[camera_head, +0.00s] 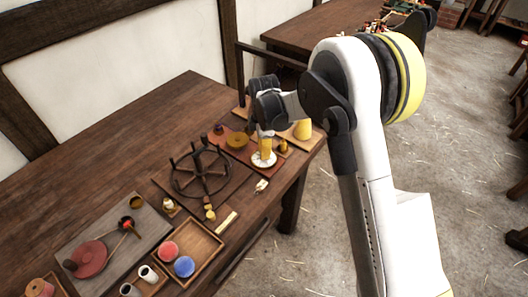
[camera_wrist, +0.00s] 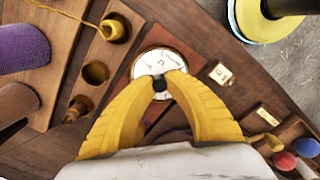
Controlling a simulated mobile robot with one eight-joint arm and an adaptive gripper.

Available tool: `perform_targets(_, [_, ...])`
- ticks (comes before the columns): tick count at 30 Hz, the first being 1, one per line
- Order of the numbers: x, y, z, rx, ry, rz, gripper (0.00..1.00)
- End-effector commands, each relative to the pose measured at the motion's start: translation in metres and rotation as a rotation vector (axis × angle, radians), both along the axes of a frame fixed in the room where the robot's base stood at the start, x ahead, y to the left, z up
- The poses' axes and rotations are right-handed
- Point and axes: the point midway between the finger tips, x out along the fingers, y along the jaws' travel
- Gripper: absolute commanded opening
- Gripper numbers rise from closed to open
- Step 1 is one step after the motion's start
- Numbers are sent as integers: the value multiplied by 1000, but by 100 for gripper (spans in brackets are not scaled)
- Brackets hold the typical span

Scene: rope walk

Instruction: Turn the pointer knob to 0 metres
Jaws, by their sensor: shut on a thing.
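A round white dial (camera_wrist: 158,60) in a brass-coloured rim shows in the wrist view, with small dark marks that I cannot read clearly. The dark pointer knob (camera_wrist: 160,83) stands at the dial's middle, between my fingertips. My gripper (camera_wrist: 159,84) has yellow fingers and is shut on the knob from above. Where the pointer aims is not clear. In the head view the white dial (camera_head: 264,159) sits near the table's right end, under my gripper (camera_head: 265,147), and the knob is hidden there. A small pale tag (camera_wrist: 221,73) lies beside the dial; its print is unclear.
A dark spoked wheel (camera_head: 203,172) stands left of the dial. A wooden board with holes (camera_wrist: 95,75) and bobbins is close by. A wooden tray (camera_head: 205,243) holds a red and a blue disc. The table's front edge (camera_head: 303,172) is near the dial.

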Motion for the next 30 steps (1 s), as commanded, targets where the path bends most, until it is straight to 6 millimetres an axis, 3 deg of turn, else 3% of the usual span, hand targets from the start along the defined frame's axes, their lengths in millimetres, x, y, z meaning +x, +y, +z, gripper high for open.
perform_targets(2, [0, 0, 0, 0, 0, 0, 0])
perform_targets(3, [0, 0, 0, 0, 0, 0, 20])
perform_targets(5, [0, 0, 0, 0, 0, 0, 38])
perform_targets(17, [0, 0, 7, 0, 0, -1, 40])
perform_targets(30, [0, 0, 95, 0, 0, -1, 40])
